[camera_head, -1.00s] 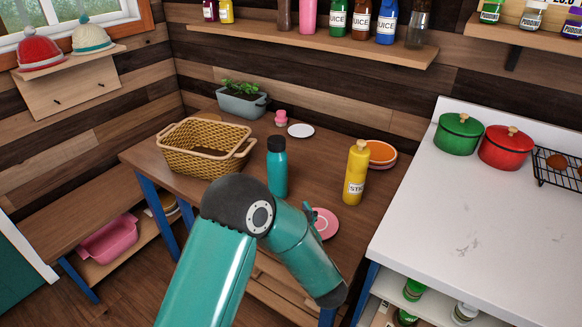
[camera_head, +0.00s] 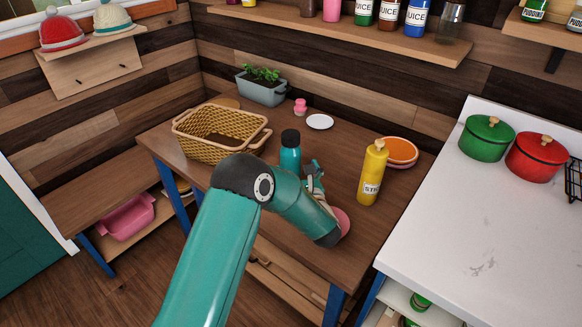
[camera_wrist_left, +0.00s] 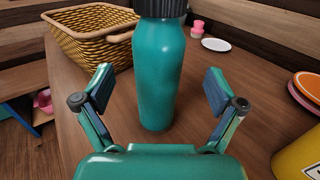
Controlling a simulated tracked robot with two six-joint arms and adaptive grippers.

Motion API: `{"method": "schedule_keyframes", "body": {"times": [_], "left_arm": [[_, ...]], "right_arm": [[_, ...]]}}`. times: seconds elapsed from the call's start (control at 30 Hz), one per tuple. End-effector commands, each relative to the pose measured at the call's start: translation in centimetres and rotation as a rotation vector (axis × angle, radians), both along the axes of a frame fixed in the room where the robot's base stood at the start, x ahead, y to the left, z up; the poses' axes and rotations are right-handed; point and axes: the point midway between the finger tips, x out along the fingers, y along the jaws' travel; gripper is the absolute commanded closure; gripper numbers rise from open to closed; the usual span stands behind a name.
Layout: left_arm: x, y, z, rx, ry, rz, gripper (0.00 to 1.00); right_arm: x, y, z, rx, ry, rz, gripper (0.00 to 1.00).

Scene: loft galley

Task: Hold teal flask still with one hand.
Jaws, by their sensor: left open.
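The teal flask (camera_head: 290,152) with a black cap stands upright on the wooden table. In the wrist view the flask (camera_wrist_left: 158,75) stands just beyond and between the fingertips. My left gripper (camera_wrist_left: 161,92) is open, with a finger to either side of the flask and visible gaps to it. In the head view my left gripper (camera_head: 313,176) is beside the flask, partly hidden by my own arm, which also covers the flask's lower part. My right gripper is not in view.
A wicker basket (camera_head: 219,153) stands left of the flask. A yellow bottle (camera_head: 372,175) and stacked orange plates (camera_head: 401,151) are to the right. A white saucer (camera_head: 320,122), a pink jar (camera_head: 300,106) and a planter (camera_head: 263,92) are behind. A pink plate (camera_head: 343,221) is partly behind my arm.

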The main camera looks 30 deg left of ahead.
Motion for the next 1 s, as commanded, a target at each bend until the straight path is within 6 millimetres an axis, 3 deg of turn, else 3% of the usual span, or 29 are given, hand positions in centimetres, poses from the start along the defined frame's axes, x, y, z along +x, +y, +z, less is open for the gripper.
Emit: {"method": "schedule_keyframes", "body": {"times": [0.5,0.8,1.0], "left_arm": [[3.3,4.1,0.0,0.001,0.002,0.001,0.05],[3.7,4.4,0.0,0.001,0.002,-0.001,0.05],[3.6,4.4,0.0,0.001,0.001,-0.001,0.39]], "right_arm": [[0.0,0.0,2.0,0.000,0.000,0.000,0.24],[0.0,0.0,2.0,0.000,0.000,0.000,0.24],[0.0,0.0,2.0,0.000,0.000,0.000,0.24]]}}
